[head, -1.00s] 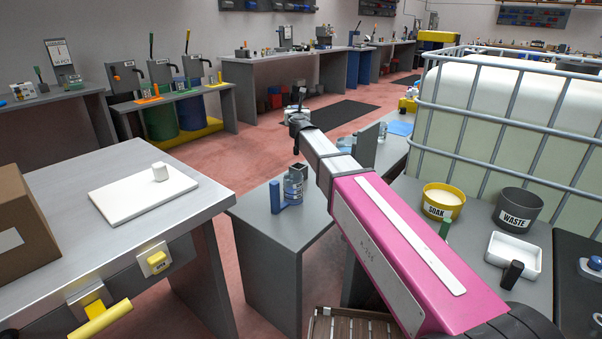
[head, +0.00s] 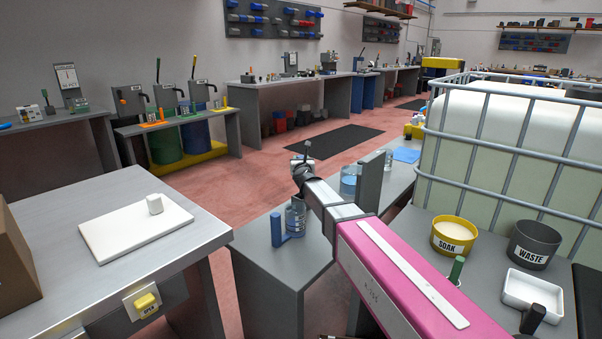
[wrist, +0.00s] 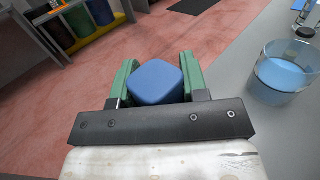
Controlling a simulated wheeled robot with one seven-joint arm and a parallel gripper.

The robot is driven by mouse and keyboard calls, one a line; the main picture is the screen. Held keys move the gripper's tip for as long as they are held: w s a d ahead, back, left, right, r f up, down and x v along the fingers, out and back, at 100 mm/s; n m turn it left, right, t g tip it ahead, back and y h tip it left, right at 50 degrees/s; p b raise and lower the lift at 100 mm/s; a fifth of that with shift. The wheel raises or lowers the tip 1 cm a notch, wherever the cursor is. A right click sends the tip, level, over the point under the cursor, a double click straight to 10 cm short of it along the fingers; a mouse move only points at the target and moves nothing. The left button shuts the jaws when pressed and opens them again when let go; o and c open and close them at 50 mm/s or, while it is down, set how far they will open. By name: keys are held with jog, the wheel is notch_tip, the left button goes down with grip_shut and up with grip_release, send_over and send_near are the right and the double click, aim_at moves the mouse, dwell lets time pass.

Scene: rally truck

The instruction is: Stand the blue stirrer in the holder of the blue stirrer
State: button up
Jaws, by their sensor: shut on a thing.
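My gripper (wrist: 156,85) has green fingers closed on the sides of a blue, rounded block-like end, which I take to be the top of the blue stirrer (wrist: 156,82). The rest of the stirrer is hidden below it. In the head view the arm's far end (head: 302,172) is above the grey benches, and the fingers and stirrer are too small to make out. A blue upright tube with a short foot (head: 277,229), probably the holder of the blue stirrer, stands on the near grey stand, left of and nearer than my gripper.
A beaker of blue liquid (wrist: 283,75) is right of my gripper, near an upright grey panel (head: 370,179). SOAK (head: 453,236) and WASTE (head: 534,243) tubs stand at right. Open floor lies left of the gripper.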

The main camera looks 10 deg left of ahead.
jog(key=shift+f, duration=2.1)
jog(key=o, duration=1)
jog(key=v, duration=1.2)
